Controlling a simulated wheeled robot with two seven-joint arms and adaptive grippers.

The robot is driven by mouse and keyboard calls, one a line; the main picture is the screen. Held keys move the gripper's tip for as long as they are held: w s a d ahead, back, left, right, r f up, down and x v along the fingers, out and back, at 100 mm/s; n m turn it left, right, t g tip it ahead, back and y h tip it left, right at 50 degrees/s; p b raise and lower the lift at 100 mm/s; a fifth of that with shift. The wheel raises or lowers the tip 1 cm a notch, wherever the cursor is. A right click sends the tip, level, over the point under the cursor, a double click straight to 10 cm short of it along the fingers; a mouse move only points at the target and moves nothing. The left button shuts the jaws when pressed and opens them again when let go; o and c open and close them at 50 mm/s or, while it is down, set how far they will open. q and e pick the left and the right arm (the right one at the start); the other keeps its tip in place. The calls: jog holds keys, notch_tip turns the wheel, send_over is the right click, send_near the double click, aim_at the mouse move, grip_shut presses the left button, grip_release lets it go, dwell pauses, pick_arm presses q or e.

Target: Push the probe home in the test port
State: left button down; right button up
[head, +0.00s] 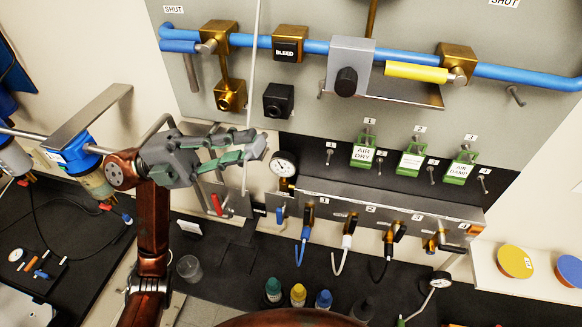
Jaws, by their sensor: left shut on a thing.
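My left gripper (250,150) is in front of the lower edge of the grey panel, left of the pressure gauge. Above the gripper are a brass block with a round opening (230,95) and a black block with a round face (278,100). Neither carries a readable test-port label, and the gripper is below both. My right gripper is out of view.
A blue pipe (320,46) with brass valves crosses the panel (480,100). A dial gauge (284,165) is just right of the gripper. A numbered manifold (400,205) with hoses stands lower right. Bottles (298,294) and a clear cup (189,268) stand on the black bench.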

pick_arm(q)
jog(key=w+a+f+n+t+h, duration=0.2)
jog(key=w+a+n+t, duration=0.1)
jog(key=a, duration=0.6)
jog(key=shift+w+a+t+b, duration=0.2)
jog(key=shift+w+t+b, duration=0.1)
jog(key=shift+w+t, duration=0.5)
jog(key=shift+w+d, duration=0.25)
jog(key=shift+w, duration=0.55)
jog(key=shift+w+d, duration=0.2)
jog(key=shift+w, duration=0.55)
jog(key=shift+w+d, duration=0.25)
jog(key=shift+w, duration=0.55)
jog(key=shift+w+d, duration=0.2)
jog(key=shift+w, duration=0.3)
jog(key=shift+w+d, duration=0.2)
jog(key=shift+w, duration=0.4)
jog(key=c, duration=1.8)
grip_release()
jog(key=shift+c, duration=0.4)
